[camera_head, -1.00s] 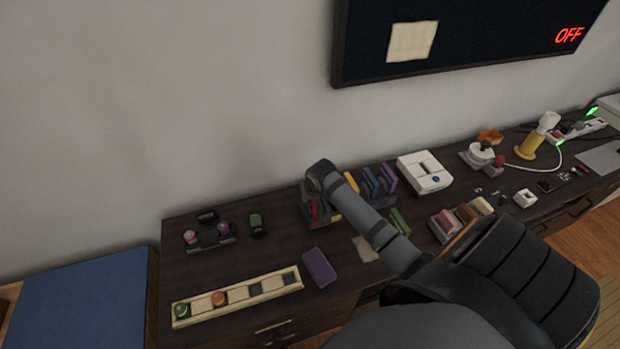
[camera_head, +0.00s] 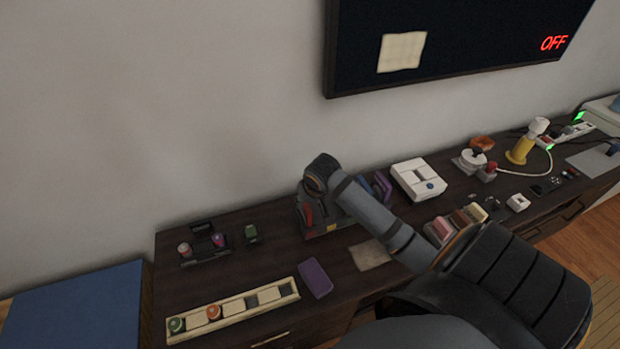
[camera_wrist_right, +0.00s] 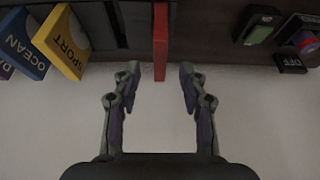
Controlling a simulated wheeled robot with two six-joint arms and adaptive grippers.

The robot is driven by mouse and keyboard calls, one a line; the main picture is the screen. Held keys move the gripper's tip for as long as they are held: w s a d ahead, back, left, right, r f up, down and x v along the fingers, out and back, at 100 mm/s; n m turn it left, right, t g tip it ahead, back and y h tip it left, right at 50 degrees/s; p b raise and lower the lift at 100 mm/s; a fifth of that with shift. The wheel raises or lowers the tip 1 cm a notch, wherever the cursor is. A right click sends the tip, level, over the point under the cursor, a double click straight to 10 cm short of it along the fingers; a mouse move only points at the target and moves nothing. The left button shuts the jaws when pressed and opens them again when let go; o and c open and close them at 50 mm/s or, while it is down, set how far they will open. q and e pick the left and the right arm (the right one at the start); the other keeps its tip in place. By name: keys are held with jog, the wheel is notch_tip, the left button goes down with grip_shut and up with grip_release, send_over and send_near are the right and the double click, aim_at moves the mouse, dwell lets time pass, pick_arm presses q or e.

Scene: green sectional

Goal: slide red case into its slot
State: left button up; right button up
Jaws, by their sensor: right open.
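The red case (camera_head: 307,215) stands upright at the left end of the case rack (camera_head: 330,228) in the head view. In the right wrist view the red case (camera_wrist_right: 160,42) is a narrow upright strip, reaching out past the rack's dark edge. My right gripper (camera_head: 314,184) is just above and behind it. The wrist view shows its two fingers (camera_wrist_right: 159,88) open, one on each side of the case's near end, with gaps and no contact seen. The yellow SPORT case (camera_wrist_right: 63,42) and blue OCEAN case (camera_wrist_right: 22,43) lean to the left, with dark slots between. My left gripper is out of view.
A purple case (camera_head: 315,278) lies on the desk in front of the rack. A white console (camera_head: 418,179) stands to the right. A light strip with buttons (camera_head: 232,310) lies at front left. My right arm covers part of the rack.

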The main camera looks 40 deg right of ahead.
jog(key=shift+v, duration=1.8)
